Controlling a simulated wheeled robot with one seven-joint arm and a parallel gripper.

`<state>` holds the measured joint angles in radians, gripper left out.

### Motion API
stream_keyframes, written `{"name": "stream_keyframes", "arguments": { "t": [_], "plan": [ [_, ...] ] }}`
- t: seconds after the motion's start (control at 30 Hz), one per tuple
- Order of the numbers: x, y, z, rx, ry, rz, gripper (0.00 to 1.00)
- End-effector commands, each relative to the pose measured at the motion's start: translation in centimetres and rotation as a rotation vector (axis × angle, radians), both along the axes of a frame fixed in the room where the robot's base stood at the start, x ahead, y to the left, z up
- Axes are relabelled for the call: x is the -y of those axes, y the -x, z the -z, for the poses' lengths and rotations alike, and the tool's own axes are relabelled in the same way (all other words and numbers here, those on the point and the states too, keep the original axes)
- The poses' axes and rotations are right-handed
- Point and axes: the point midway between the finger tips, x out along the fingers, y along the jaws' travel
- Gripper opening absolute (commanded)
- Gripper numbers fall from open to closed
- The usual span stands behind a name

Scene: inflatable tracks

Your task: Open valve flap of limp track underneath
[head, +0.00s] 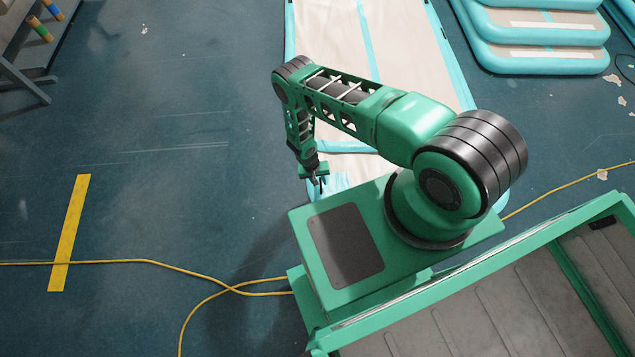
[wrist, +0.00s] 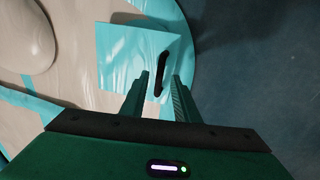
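The limp track (head: 332,45) lies flat on the floor, beige with turquoise edges, running under my arm in the head view. In the wrist view, its rounded end (wrist: 75,75) shows with the valve flap (wrist: 125,48), a pale turquoise square. A black pull tab (wrist: 163,62) runs along the flap's right side. My gripper (wrist: 161,76) is open, its two fingers on either side of the tab's lower end in the picture. I cannot tell whether they touch it. In the head view my gripper (head: 318,182) points down over the track's near end.
Inflated turquoise tracks (head: 540,45) are stacked at the upper right. A grey rack (head: 35,45) with rolled items stands at the upper left. The blue floor (head: 180,120) on the left is mostly clear.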

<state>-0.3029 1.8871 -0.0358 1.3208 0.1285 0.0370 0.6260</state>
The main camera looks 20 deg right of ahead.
Motion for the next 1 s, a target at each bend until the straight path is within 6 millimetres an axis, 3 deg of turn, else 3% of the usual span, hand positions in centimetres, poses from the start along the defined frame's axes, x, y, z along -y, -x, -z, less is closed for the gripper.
{"name": "stream_keyframes", "arguments": {
  "t": [0.23, 0.37, 1.0],
  "plan": [
    [0.03, -0.02, 0.04, 0.0, 0.0, 0.0, 0.28],
    [0.02, -0.02, 0.03, 0.001, 0.0, 0.0, 0.0],
    [-0.15, -0.1, 0.01, 0.002, -0.003, 0.0, 0.0]
  ]
}}
